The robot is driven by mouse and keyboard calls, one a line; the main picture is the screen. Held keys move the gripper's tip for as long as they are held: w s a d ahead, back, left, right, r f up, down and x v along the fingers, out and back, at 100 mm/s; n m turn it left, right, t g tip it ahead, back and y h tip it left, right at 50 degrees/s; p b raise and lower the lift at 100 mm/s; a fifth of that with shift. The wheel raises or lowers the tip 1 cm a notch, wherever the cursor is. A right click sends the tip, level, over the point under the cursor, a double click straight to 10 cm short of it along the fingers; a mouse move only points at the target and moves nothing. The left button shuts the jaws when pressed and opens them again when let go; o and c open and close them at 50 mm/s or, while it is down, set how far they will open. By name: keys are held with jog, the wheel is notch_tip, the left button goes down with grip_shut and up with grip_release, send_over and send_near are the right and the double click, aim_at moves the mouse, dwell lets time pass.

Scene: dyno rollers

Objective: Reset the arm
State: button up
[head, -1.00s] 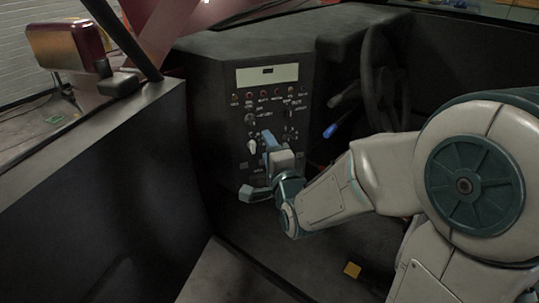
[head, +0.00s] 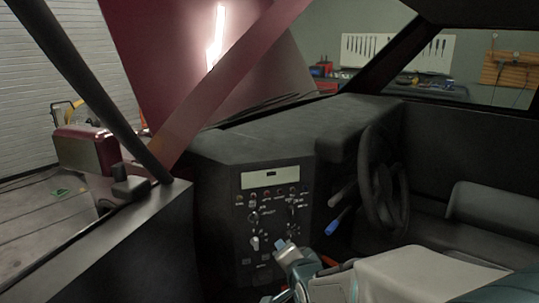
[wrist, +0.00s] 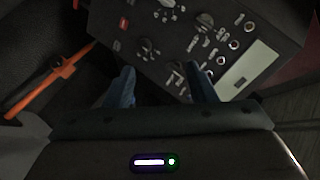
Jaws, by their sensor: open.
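My gripper (wrist: 160,88) shows in the wrist view with its two blue fingers spread apart and nothing between them. It faces the lower part of a black control panel (wrist: 190,35) with knobs, red buttons and a pale display. In the head view the panel (head: 235,225) stands upright in the vehicle's dash, and part of my gripper (head: 284,246) shows in front of its lower right. My arm covers the bottom right of that view. Whether the fingertips touch the panel I cannot tell.
A steering wheel (head: 378,190) is right of the panel, with a blue-tipped lever (head: 337,221) beside it. An orange bar (wrist: 52,83) lies left of the fingers in the wrist view.

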jog(key=s+d+r+n+g+h+p, duration=0.1)
jog(key=s+d+r+n+g+p, duration=0.3)
jog(key=s, duration=0.5)
jog(key=s+d+r+n+g+h+p, duration=0.1)
jog(key=s+d+r+n+g+p, duration=0.4)
jog(key=s+r+p, duration=0.4)
jog(key=shift+s+d+r+g, duration=0.15)
jog(key=shift+s+d+g, duration=0.35)
jog(key=shift+s+d, duration=0.15)
